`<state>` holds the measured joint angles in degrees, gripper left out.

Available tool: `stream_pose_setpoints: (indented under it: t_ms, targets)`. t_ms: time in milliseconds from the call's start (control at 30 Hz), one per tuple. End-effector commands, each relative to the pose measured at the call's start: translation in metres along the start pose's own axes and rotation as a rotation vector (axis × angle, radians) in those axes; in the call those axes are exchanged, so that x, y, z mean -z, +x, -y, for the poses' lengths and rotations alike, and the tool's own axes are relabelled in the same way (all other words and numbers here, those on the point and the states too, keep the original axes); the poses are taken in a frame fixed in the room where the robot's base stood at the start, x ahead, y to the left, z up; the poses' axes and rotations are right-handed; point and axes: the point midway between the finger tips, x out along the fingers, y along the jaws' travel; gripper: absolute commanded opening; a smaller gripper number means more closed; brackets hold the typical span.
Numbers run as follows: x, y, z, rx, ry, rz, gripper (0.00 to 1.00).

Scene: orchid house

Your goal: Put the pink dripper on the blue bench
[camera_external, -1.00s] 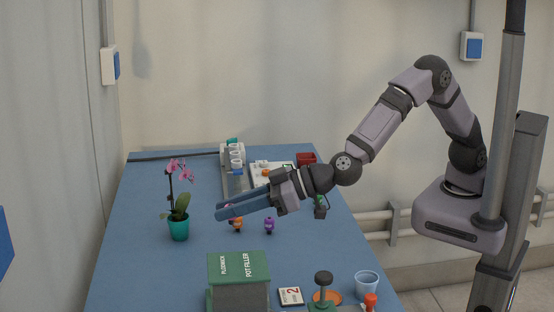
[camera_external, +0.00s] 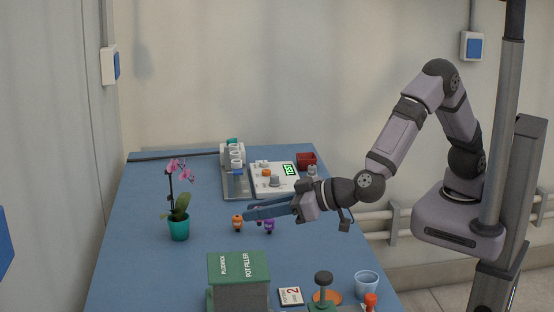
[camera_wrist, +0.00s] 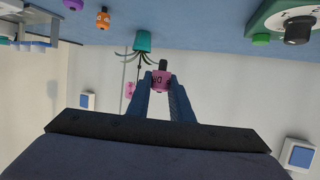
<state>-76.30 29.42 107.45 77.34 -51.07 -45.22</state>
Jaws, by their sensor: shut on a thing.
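My gripper (camera_external: 250,212) is above the blue bench (camera_external: 150,270), its fingers pointing left over the purple and orange figures. In the wrist view its fingers (camera_wrist: 160,84) are shut on the pink dripper (camera_wrist: 160,80), a small pink body with dark marks and a dark tip. In the external view the dripper is mostly hidden by the fingers, and I cannot make it out clearly. The dripper appears held clear of the bench.
An orange figure (camera_external: 238,222) and a purple figure (camera_external: 269,227) stand below the fingers. An orchid in a teal pot (camera_external: 178,229) is to the left. A green pot filler (camera_external: 238,268) is in front; a control panel (camera_external: 262,182) is behind. Bare bench lies at left.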

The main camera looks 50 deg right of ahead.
Motion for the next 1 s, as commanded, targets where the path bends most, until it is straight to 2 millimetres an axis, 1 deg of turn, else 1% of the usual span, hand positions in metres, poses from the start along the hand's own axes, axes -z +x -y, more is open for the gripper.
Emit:
stream_pose_setpoints:
  t_ms: [133,300,433,533,767,867,1000]
  targets:
    - [-0.012,0.004,0.0,-0.001,-0.004,0.003,0.0]
    - [-0.037,0.013,0.0,0.0,-0.005,0.003,0.0]
    - [-0.052,0.019,0.0,0.001,-0.004,0.002,0.0]
    - [-0.058,0.021,0.0,0.001,-0.001,0.001,0.0]
    - [-0.062,0.023,0.0,0.001,-0.002,0.001,0.0]
    - [-0.07,0.026,0.0,0.001,-0.003,0.002,0.0]
    - [-0.087,0.032,0.0,0.0,-0.004,0.002,0.0]
